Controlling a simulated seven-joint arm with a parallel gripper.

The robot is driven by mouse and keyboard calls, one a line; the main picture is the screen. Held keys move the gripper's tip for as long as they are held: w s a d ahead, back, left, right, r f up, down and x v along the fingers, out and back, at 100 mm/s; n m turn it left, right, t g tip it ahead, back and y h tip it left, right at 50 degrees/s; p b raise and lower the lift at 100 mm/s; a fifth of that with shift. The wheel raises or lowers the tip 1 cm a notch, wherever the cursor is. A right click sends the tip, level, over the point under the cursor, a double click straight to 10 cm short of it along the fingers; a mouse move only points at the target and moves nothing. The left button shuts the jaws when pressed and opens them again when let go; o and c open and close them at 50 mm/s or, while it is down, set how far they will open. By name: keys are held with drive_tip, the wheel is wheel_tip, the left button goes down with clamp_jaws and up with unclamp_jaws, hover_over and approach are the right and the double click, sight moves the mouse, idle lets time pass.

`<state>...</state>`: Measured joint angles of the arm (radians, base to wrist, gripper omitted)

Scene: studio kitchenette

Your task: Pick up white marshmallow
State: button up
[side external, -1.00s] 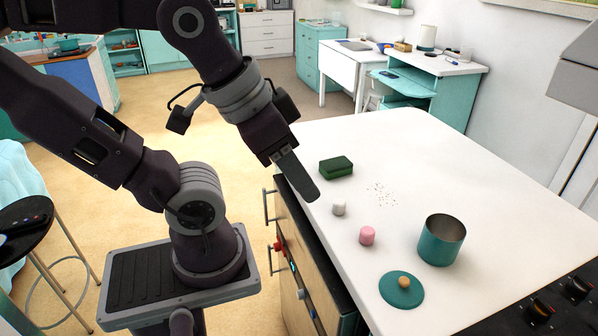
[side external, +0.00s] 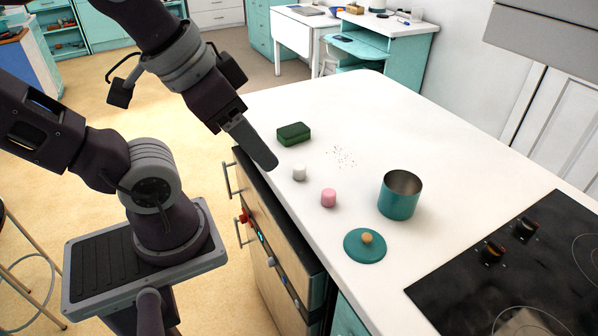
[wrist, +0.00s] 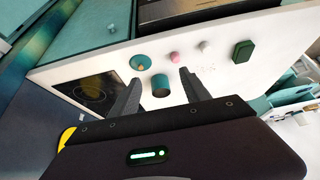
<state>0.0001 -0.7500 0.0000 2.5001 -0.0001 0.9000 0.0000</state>
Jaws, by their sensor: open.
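The white marshmallow (side external: 299,173) sits upright on the white counter near its left edge, between the green sponge and the pink marshmallow. It also shows in the wrist view (wrist: 205,46), beyond my right fingertip. My gripper (side external: 265,160) is above the counter's edge, to the left of the white marshmallow and apart from it. In the wrist view my gripper (wrist: 160,82) has its two fingers spread wide with nothing held between them. In the side view one finger hides the other.
A pink marshmallow (side external: 328,198), a teal canister (side external: 398,205), its teal lid (side external: 363,250) with a wooden knob and a dark green sponge (side external: 294,133) are on the counter (side external: 400,120). Crumbs (side external: 341,157) lie by the sponge. A black cooktop (side external: 510,265) is at the right.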

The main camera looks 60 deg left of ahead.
drive_tip(key=m+g, duration=0.5)
drive_tip(key=m, duration=1)
hover_over(300, 167)
wheel_tip(300, 167, down, 15)
drive_tip(key=shift+s+a+r, duration=0.1)
drive_tip(key=shift+r, duration=0.05)
wheel_tip(300, 167, down, 7)
drive_tip(key=shift+r, duration=0.1)
clamp_jaws()
